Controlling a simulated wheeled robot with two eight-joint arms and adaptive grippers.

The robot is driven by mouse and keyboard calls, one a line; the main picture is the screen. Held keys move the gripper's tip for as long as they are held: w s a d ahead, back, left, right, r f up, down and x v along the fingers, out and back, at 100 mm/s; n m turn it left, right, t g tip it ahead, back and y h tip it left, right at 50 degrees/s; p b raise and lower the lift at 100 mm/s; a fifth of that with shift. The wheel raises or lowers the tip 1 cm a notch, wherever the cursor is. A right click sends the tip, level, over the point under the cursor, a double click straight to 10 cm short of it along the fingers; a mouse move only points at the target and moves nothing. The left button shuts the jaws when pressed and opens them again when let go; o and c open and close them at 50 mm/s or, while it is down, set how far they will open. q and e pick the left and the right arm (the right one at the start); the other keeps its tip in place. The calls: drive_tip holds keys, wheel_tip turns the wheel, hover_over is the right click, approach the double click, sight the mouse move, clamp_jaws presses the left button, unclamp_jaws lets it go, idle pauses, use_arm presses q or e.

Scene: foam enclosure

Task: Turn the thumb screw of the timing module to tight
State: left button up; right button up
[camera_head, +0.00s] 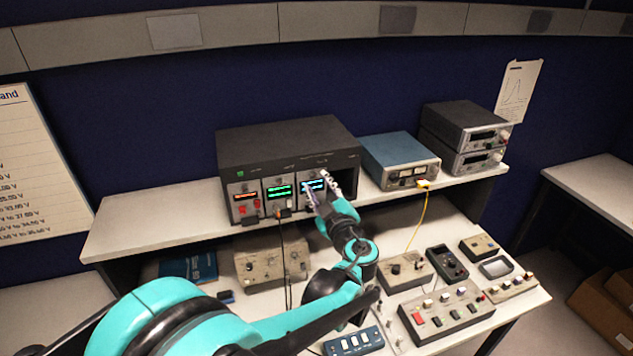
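A dark instrument chassis (285,140) stands on the raised shelf with three plug-in modules in its front. They are a module with an orange display (244,196), one with a green display (279,191) and one with a blue display (312,185). I cannot read which is the timing module. My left gripper (317,184) is at the front of the blue-display module and covers part of its face. The thumb screw there is too small or hidden to make out. Whether the fingers are closed on anything is unclear. My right gripper is out of view.
An open dark bay is at the chassis's right end. A blue instrument (400,160) with a yellow cable (421,212) and two stacked grey units (465,137) stand to the right. Control boxes (446,313) and a handheld meter (447,263) crowd the lower bench. Dark leads hang from the green-display module.

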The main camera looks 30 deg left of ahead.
sight(313, 176)
use_arm(q)
drive_tip(key=shift+x, duration=1.1)
clamp_jaws()
drive_tip(key=shift+m, duration=0.3)
